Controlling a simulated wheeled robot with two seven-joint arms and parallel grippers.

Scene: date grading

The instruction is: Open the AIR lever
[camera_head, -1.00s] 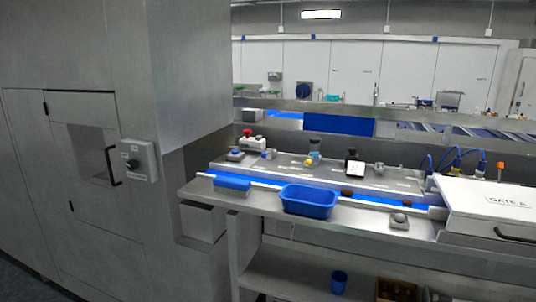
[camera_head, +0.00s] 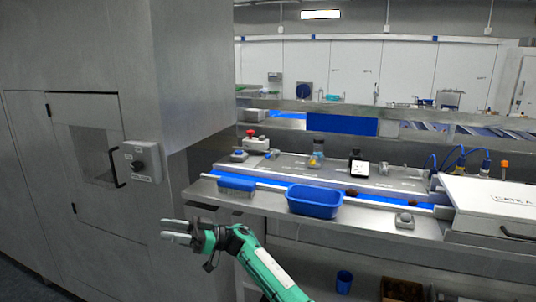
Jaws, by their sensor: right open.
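No lever in view carries an AIR label that I can read. A small blue-handled fitting (camera_head: 271,154) stands on the steel shelf behind the belt, right of a red-topped button box (camera_head: 256,142); I cannot tell whether it is the AIR lever or how it is set. My right gripper (camera_head: 172,231) is open and empty, its fingers pointing left. In the picture it is in front of the grey cabinet, below and left of the bench, well apart from the fitting. My left gripper is not in view.
A blue tray (camera_head: 314,202) stands at the bench's front edge. A grey control box with a black knob (camera_head: 140,163) is on the cabinet at left. A white-lidded GATE A unit (camera_head: 492,197) closes the bench's right end.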

